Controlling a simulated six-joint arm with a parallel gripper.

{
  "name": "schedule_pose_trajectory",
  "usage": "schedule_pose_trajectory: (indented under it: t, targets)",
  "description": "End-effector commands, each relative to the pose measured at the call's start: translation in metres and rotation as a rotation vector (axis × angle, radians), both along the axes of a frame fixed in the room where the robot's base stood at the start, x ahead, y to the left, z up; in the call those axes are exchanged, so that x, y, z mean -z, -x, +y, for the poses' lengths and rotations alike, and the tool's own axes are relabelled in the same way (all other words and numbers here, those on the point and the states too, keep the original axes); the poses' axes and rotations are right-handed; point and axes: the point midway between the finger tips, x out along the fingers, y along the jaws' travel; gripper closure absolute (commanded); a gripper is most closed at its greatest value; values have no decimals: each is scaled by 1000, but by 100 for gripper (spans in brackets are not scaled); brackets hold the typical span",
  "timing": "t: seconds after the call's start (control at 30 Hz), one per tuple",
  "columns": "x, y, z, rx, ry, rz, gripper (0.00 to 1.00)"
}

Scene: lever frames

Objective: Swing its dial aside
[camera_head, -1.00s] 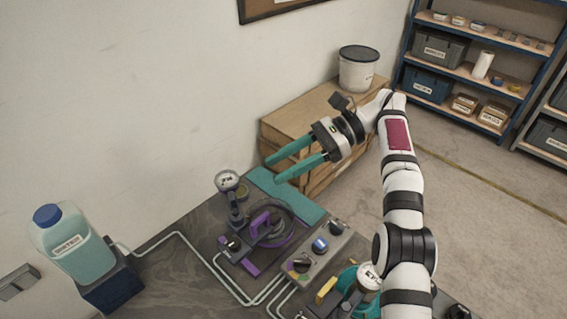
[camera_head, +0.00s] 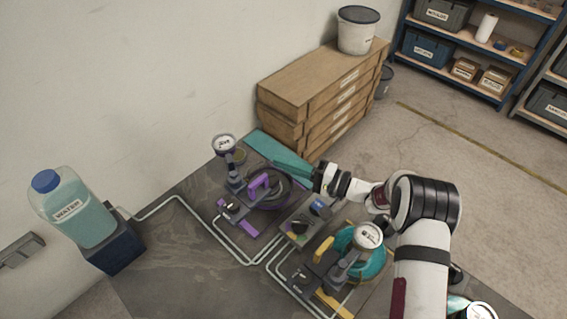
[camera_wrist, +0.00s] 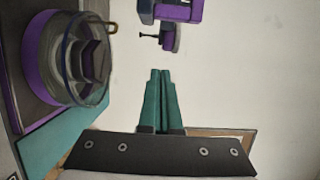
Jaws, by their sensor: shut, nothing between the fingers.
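A purple device (camera_head: 258,188) with a round pot stands on the dark bench. Its dial (camera_head: 223,145), a round gauge on a short post, stands at its far left. In the wrist view a purple-rimmed pot (camera_wrist: 65,60) fills the left. A purple and dark part (camera_wrist: 178,12), perhaps the dial's back, shows at the top. My gripper (camera_head: 275,163) is over the device's far side, right of the dial and apart from it. Its teal fingers (camera_wrist: 160,72) are shut together and empty. A second dial (camera_head: 369,235) belongs to the teal device (camera_head: 362,258) nearer my arm.
A panel with knobs (camera_head: 305,222) stands between the two devices. A teal strip (camera_head: 262,143) lies behind the purple one. A water jug (camera_head: 75,210) stands at left, and pipes run along the bench. Wooden crates (camera_head: 310,95) stand behind. The wall is close at left.

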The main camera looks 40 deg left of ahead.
Motion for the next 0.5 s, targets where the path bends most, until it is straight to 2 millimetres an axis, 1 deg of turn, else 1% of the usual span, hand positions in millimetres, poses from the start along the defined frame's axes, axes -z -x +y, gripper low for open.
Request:
schedule_pose_trajectory:
  t: [0.1, 0.27, 0.4, 0.5]
  targets:
    - [0, 9, 25, -4, -1, -1, 100]
    - [0, 19, 58, -4, -1, 0, 100]
    - [-1, 40, 68, -3, 0, 3, 100]
    - [-1, 49, 73, -3, 0, 2, 100]
